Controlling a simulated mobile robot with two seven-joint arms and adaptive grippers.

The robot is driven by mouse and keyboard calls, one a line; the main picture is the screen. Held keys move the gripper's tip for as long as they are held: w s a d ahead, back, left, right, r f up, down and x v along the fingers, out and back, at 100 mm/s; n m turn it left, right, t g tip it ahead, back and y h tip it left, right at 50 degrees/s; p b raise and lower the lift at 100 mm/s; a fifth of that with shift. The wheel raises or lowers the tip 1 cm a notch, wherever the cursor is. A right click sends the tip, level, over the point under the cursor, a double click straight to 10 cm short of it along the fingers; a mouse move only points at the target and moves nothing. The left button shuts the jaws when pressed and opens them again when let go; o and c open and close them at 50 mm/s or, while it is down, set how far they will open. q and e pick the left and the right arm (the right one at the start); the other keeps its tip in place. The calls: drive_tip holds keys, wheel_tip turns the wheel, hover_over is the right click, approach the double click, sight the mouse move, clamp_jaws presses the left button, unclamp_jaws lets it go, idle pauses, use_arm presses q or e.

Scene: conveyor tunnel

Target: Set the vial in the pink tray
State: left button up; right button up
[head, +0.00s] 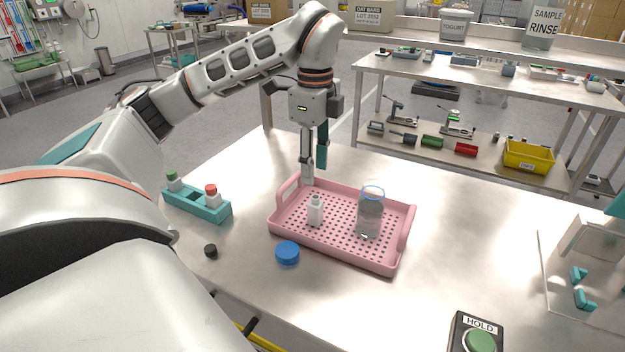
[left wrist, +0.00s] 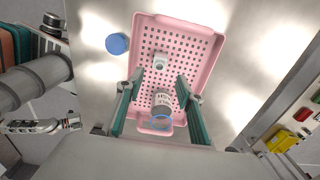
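The pink tray (head: 340,247) lies on the steel table, its floor full of holes. A small white open-necked bottle (head: 315,212) and a clear jar (head: 369,215) with a blue rim stand in it. A teal rack (head: 196,204) to its left holds a green-capped vial (head: 172,181) and a red-capped vial (head: 211,194). My left gripper (head: 314,170) is above the tray's far left part, pointing down, open and empty. In the left wrist view its fingers (left wrist: 160,84) are spread, with the jar (left wrist: 161,104) appearing between them and the white bottle (left wrist: 159,62) beyond. My right gripper is not seen.
A blue lid (head: 287,253) and a small black cap (head: 211,251) lie in front of the tray. A HOLD button box (head: 477,338) is at the near right. A clear plate with teal pieces (head: 579,274) is at the right. Table right of the tray is clear.

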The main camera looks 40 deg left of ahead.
use_arm(q)
wheel_tip(320, 180, up, 3)
drive_tip(key=shift+f+p, duration=0.1)
drive_tip(key=shift+p, duration=0.2)
idle(0.5)
